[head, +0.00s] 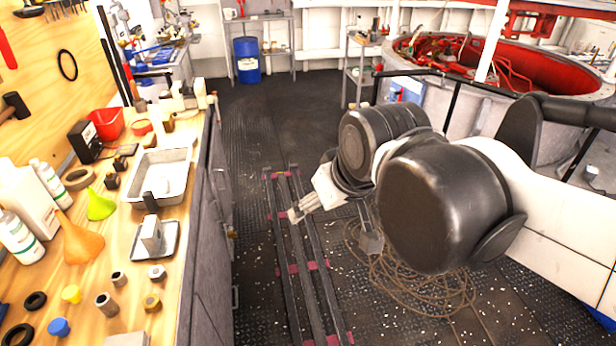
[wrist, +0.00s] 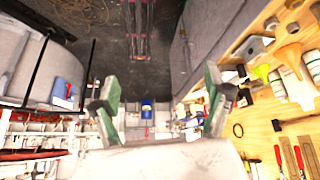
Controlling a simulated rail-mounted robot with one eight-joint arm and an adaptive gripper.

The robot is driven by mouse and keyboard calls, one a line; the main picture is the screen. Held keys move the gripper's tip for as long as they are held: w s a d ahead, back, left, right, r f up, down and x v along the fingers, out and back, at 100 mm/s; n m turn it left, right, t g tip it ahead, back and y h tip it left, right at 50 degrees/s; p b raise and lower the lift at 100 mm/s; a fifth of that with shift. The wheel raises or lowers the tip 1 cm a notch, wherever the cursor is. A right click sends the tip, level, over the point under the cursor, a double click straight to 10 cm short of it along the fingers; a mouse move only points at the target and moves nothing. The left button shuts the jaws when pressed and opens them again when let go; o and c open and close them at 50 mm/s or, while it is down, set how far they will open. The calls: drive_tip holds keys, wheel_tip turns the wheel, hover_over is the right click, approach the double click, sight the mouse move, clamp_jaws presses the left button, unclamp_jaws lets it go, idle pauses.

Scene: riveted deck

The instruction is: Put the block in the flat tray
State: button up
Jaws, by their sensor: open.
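A small flat grey tray (head: 170,241) lies on the wooden workbench at the left of the head view. A pale grey upright block (head: 151,236) stands in it, with a dark piece (head: 151,203) at its top or just behind; I cannot tell which. A deeper white tray (head: 181,184) sits behind it with a small pale object (head: 164,187) inside. My gripper (head: 299,213) is right of the bench, over the floor, apart from both trays. In the wrist view my gripper (wrist: 162,100) shows its green-grey fingers spread, with nothing between them.
The bench also holds orange (head: 82,243) and green (head: 100,204) funnels, white bottles (head: 20,238), a red bin (head: 106,123) and several small rings and cylinders. A pale block-like piece (head: 127,340) is cut by the bottom edge. Floor rails (head: 300,265) and coiled rope (head: 420,290) lie right.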

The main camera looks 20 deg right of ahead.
drive_tip(key=shift+m+t, duration=0.4)
drive_tip(key=shift+m, duration=0.5)
drive_tip(key=s, duration=0.1)
drive_tip(key=s+d+f, duration=0.2)
drive_tip(key=shift+s+d+f, duration=0.2)
drive_tip(key=shift+s+f, duration=0.05)
drive_tip(key=shift+s, duration=0.1)
